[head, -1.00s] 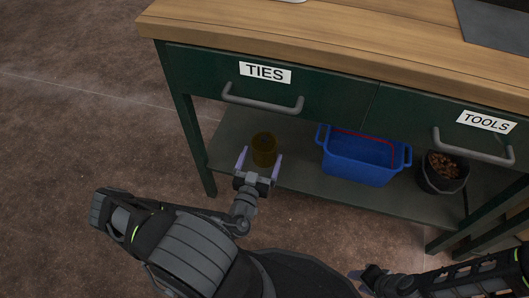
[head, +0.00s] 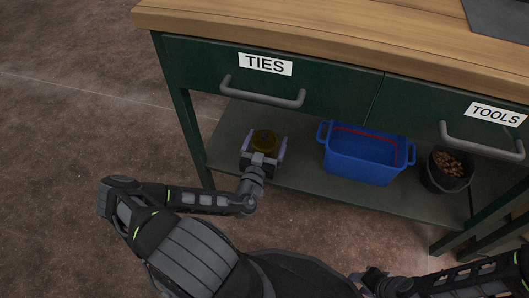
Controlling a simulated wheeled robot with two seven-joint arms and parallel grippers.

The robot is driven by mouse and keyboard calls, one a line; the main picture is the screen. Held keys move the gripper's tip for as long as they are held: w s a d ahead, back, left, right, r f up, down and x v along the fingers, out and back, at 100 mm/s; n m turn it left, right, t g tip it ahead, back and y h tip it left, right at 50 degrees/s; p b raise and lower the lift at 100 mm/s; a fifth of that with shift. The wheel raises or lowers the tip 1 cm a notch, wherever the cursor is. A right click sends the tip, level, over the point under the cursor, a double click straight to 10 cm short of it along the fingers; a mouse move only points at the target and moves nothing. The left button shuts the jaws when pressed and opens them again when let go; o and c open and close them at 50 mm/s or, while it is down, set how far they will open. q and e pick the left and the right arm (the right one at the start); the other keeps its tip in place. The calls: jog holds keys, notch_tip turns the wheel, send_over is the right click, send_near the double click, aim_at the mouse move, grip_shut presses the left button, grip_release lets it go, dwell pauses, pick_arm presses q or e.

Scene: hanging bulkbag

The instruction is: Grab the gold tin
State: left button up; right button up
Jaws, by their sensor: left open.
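The gold tin (head: 265,138) stands on the lower shelf of the green workbench, near its left end. My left gripper (head: 264,146) is open at the tin, with one pale purple finger on either side of it. The gripper's body hides the lower front of the tin. I cannot tell whether the fingers touch it. My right gripper (head: 369,277) is low in the picture, away from the shelf; its fingers are too small and dark to read.
A blue bin (head: 365,157) and a dark bucket (head: 445,172) of brown pieces stand right of the tin on the shelf (head: 310,178). The drawers labelled TIES (head: 265,64) and TOOLS (head: 496,113) hang above, with protruding handles. A bench leg (head: 184,120) stands at the left.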

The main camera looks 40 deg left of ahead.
dwell(0.5)
pick_arm(q)
grip_shut()
dwell(0.8)
